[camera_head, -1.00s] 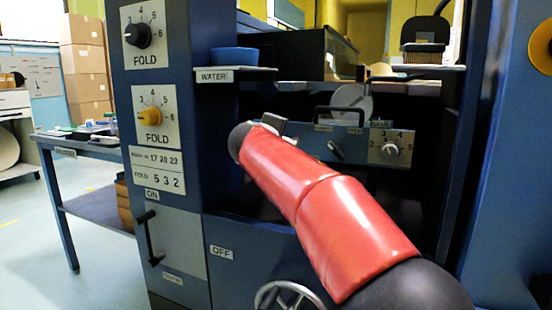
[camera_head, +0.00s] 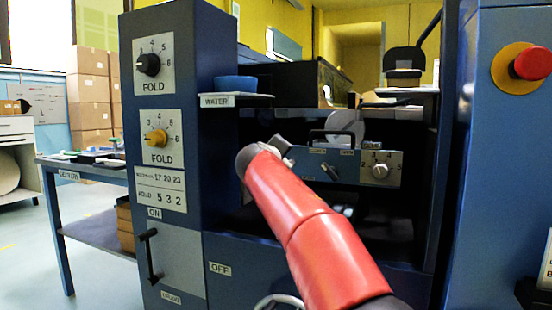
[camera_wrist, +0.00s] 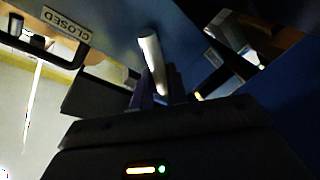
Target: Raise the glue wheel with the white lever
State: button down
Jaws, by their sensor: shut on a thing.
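The white lever (camera_wrist: 152,58) is a pale rounded rod in the wrist view. My gripper (camera_wrist: 156,92) is shut on it; the dark fingers close around its lower end, which is partly hidden. In the head view my red arm reaches into the machine's bay and hides the gripper and whatever it holds. A pale disc (camera_head: 345,126), which looks like the glue wheel, stands behind a black bar handle on the blue panel. I cannot tell how high it sits.
The blue panel carries a silver knob (camera_head: 380,171) and a small silver toggle (camera_head: 330,172). The control column (camera_head: 165,230) rises left of my arm. A red button (camera_head: 535,63) is at the right. A CLOSED label (camera_wrist: 66,26) shows in the wrist view.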

jog(key=c, duration=1.4)
grip_release()
jog(key=shift+d, duration=0.1)
jog(key=s, duration=0.2)
jog(key=s+b, duration=0.1)
jog(key=s, duration=0.2)
jog(key=s+a, duration=0.1)
jog(key=s, duration=0.1)
jog(key=shift+s+r, duration=0.35)
